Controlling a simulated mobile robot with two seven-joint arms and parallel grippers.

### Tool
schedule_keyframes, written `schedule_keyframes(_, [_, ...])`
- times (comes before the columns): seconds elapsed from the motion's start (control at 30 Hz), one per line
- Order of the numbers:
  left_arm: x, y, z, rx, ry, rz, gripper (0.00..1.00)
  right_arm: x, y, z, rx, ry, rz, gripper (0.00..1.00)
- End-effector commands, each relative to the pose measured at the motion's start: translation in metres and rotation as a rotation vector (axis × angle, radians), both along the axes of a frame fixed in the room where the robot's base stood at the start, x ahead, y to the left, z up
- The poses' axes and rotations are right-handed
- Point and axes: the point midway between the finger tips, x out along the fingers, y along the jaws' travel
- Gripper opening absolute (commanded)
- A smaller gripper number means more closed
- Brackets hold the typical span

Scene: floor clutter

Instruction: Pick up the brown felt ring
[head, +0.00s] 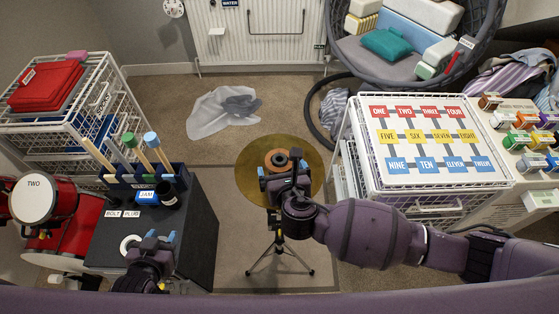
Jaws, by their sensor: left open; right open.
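The brown felt ring (269,160) lies on a round gold-coloured top (243,176) on a tripod stand, in the middle of the head view. My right gripper (283,166) is open over the near and right side of the ring and partly hides it. I cannot tell whether its fingers touch the ring. My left gripper (153,239) is open and empty in the lower left, by the dark box, well away from the ring.
A dark box (195,225) with tool handles, a jar and a white ring (126,243) stands left. A white wire trolley (350,120) with a word board stands right. A crumpled clear bag (215,112) lies on the floor behind. Floor around the tripod is mostly clear.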

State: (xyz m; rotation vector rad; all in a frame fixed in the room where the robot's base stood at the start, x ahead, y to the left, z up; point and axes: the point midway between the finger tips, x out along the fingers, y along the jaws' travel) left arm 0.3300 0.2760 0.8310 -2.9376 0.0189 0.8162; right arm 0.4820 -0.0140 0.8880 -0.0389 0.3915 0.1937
Motion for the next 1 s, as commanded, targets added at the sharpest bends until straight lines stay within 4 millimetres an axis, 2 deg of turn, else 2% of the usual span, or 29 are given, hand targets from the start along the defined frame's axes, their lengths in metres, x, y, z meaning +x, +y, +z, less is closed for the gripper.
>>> schedule_keyframes(0.3, [-0.006, 0.001, -0.007, 0.0, 0.011, 0.002, 0.43, 0.038, 0.004, -0.015, -0.001, 0.0, -0.001, 1.0])
schedule_keyframes(0.63, [-0.005, 0.001, -0.007, 0.0, 0.01, 0.002, 0.43, 0.043, 0.005, -0.017, 0.0, 0.0, 0.0, 1.0])
schedule_keyframes(0.67, [-0.005, 0.001, -0.007, 0.0, 0.009, 0.002, 0.43, 0.043, 0.005, -0.017, 0.0, 0.0, 0.0, 0.98])
schedule_keyframes(0.9, [-0.002, 0.0, -0.006, 0.0, 0.004, 0.0, 0.43, 0.043, 0.005, -0.017, 0.0, 0.0, 0.0, 0.62])
schedule_keyframes(1.0, [-0.001, 0.0, -0.005, 0.0, 0.002, 0.0, 0.43, 0.043, 0.005, -0.017, 0.0, 0.0, 0.0, 0.59])
